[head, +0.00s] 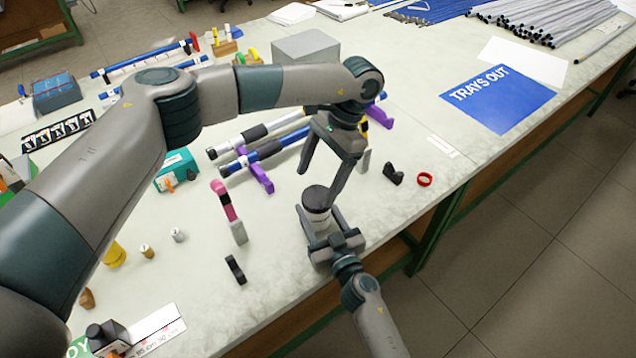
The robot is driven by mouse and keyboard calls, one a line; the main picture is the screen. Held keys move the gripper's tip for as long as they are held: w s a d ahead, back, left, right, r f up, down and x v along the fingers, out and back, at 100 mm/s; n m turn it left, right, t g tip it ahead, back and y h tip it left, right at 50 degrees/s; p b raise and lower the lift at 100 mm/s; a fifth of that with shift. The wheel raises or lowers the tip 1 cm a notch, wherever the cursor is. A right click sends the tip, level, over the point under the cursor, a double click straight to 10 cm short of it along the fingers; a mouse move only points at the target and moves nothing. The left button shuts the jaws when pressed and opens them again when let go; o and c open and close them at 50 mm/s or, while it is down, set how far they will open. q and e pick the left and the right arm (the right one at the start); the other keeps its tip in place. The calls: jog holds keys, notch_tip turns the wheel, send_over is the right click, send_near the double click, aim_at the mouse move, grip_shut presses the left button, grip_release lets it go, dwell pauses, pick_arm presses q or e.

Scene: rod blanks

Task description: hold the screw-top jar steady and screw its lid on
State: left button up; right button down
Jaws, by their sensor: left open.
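The screw-top jar (318,217) stands upright near the table's front edge, a pale body partly hidden by my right gripper. The dark lid (317,197) sits on top of the jar; I cannot tell how tightly it is seated. My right gripper (320,218) reaches in from the front with a finger on each side of the jar's body and appears shut on it. My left gripper (319,184) points down just above the lid, its fingers spread apart and empty. One left fingertip is close to the lid's right edge; I cannot tell whether it touches.
A pink-and-grey tool (229,211) and a black clip (235,269) lie left of the jar. A black bracket (393,174) and a red ring (425,179) lie to the right. Rods on purple stands (262,178) are behind. A blue mat (497,98) lies at right.

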pick_arm(q)
jog(key=shift+n, duration=0.3)
jog(key=shift+c, duration=0.3)
